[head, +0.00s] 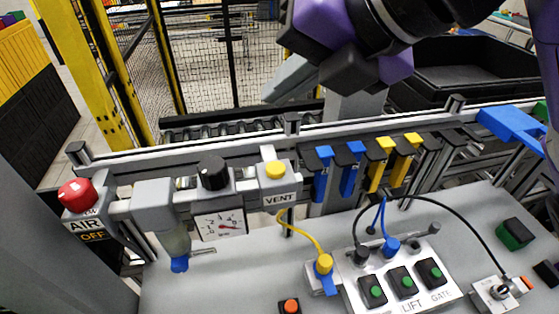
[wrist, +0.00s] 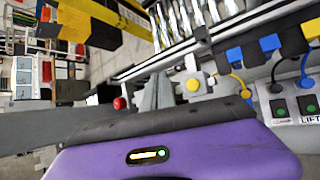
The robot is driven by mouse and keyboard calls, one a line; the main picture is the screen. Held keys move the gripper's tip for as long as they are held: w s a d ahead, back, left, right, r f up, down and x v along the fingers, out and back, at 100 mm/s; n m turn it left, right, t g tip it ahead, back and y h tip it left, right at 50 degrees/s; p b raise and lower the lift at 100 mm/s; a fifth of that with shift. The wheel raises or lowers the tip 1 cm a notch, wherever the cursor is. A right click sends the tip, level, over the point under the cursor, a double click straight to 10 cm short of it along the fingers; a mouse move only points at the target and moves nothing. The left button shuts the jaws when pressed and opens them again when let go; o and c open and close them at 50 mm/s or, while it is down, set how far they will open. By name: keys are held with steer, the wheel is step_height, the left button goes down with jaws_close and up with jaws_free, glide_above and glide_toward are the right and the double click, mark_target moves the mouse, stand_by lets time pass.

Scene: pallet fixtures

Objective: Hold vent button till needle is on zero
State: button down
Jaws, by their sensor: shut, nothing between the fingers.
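The yellow round vent button (head: 275,170) sits on a grey block above the VENT label, on the rail. It also shows in the wrist view (wrist: 193,85), just right of my fingers. The pressure gauge (head: 221,226) is left of it, with a white face. Its red needle points to the right, and the exact reading is too small to tell. My gripper (head: 270,97) is shut and empty, above and behind the button in the head view, apart from it. Its grey fingers show in the wrist view (wrist: 154,94).
A black knob (head: 212,172) and a red AIR knob (head: 75,194) with an OFF sign stand left of the button. Blue and yellow clips (head: 352,167) hang to the right. A LIFT/GATE button box (head: 403,287) and cables lie on the panel.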

mark_target(281, 171)
steer(key=shift+f, duration=0.1)
stand_by(0.3)
step_height(281, 171, down, 9)
steer(key=b, duration=0.7)
steer(key=shift+r, duration=0.2)
stand_by(1.6)
steer(key=shift+f, duration=0.4)
steer(key=shift+f+b, duration=0.5)
steer(key=shift+b, duration=0.1)
stand_by(3.7)
